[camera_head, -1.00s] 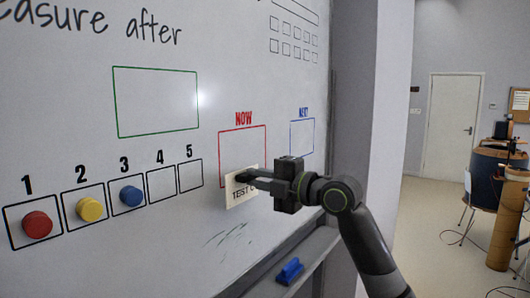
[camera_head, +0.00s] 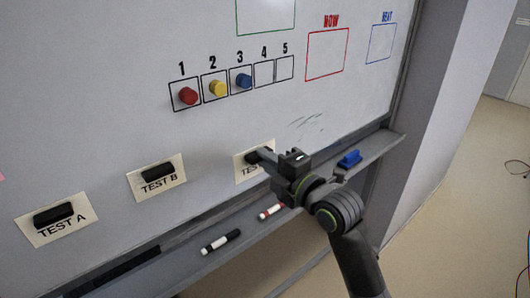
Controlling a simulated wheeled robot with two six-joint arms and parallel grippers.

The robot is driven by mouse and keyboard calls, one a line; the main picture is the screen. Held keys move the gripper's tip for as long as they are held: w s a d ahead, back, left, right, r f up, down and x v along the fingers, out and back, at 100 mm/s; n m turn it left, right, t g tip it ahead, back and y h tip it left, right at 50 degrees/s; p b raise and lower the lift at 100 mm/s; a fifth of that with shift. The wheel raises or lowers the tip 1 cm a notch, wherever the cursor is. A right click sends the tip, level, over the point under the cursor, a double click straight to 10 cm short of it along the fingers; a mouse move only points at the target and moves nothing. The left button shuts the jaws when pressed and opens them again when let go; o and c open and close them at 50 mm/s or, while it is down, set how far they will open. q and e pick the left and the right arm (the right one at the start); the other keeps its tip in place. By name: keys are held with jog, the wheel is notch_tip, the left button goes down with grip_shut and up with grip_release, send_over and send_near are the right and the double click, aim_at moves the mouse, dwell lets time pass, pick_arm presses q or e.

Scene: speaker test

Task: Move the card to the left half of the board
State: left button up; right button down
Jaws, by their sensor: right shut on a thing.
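My right gripper (camera_head: 258,156) is shut on a cream card (camera_head: 241,171) at the lower part of the whiteboard (camera_head: 120,110). The gripper covers much of the card, and only the start of its "TEST" lettering shows. The card lies against or very close to the board; I cannot tell which. It is right of the TEST B card (camera_head: 172,187) and below the numbered boxes. The TEST A card (camera_head: 40,233) is at the lower left. The TEST A and TEST B cards each have a black handle. My left gripper is not in view.
Red (camera_head: 188,96), yellow (camera_head: 218,89) and blue (camera_head: 244,81) round magnets sit in boxes 1, 2 and 3. The red NOW box (camera_head: 327,53) is empty.

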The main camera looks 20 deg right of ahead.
jog(key=shift+x, duration=0.8)
jog(key=shift+w, duration=0.35)
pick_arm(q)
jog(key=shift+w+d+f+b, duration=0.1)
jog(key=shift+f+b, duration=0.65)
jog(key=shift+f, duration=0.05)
pick_arm(e)
jog(key=shift+x, duration=2.7)
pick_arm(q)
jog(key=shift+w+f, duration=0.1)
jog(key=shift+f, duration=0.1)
pick_arm(e)
jog(key=shift+w+a, duration=0.2)
jog(key=shift+w, duration=0.2)
jog(key=c, duration=0.9)
grip_release()
jog(key=shift+f, duration=0.1)
jog(key=shift+c, duration=0.2)
jog(key=shift+s, duration=0.15)
